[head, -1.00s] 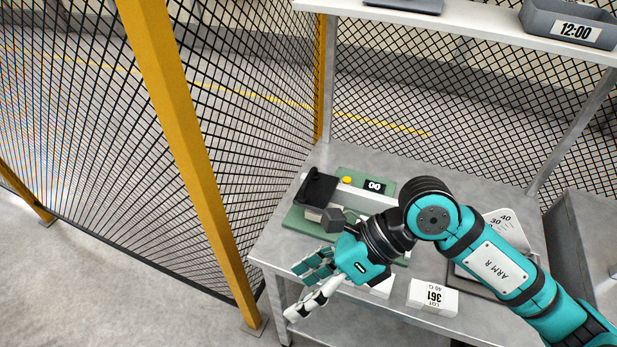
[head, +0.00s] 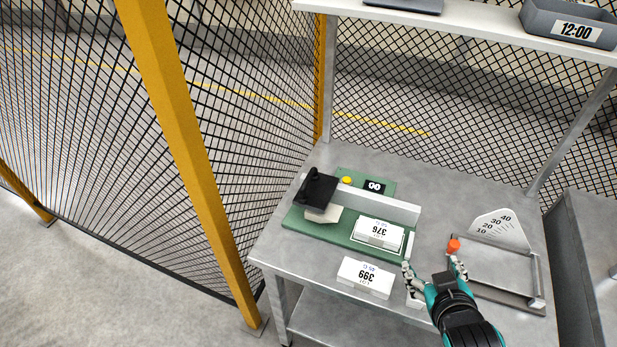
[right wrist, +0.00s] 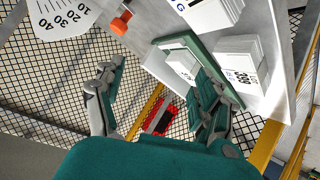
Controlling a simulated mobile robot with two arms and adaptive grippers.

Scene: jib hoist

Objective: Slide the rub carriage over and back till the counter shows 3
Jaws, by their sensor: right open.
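The black rub carriage (head: 316,189), with its raised handle, sits at the left end of a white rail (head: 385,204) on a green base (head: 310,228). A pale pad shows under it. The counter (head: 374,187), a small dark display behind the rail, appears to read 00. My right gripper (head: 432,266) is open and empty, in front of and to the right of the green base, well away from the carriage. In the right wrist view its fingers (right wrist: 158,78) are spread, with the green base (right wrist: 200,42) beyond. My left gripper is not in view.
A labelled white stack (head: 378,233) is on the base's right part; another (head: 365,278) lies in front. A yellow button (head: 347,180) is beside the counter. An orange knob (head: 453,246) and a numbered scale (head: 497,228) stand at right. Yellow-post mesh fencing borders the left.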

